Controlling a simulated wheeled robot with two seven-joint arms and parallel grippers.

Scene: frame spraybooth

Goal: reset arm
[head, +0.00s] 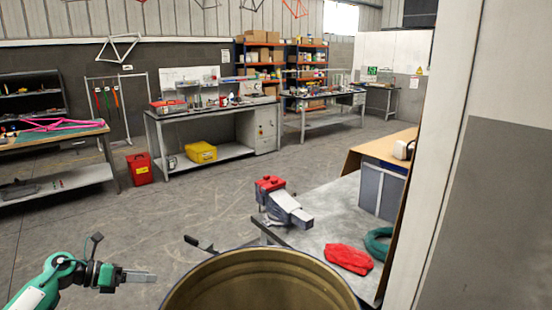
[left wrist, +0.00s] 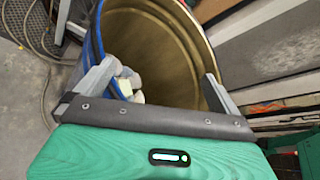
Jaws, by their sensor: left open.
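My left arm comes in at the lower left of the head view, with its green joint and grey gripper (head: 138,277) stretched to the right over the floor. The fingers are seen edge-on there. In the left wrist view the two grey fingers of my left gripper (left wrist: 155,92) stand wide apart with nothing held between them. A round drum (left wrist: 150,35) with a blue outside and a brass-coloured inside lies beyond the fingers. Pale rounded items (left wrist: 128,82) show beside the left finger. My right gripper is not in view.
The open drum (head: 262,282) stands at the bottom middle of the head view. A pale post (head: 440,150) rises at the right. The floor at left is open.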

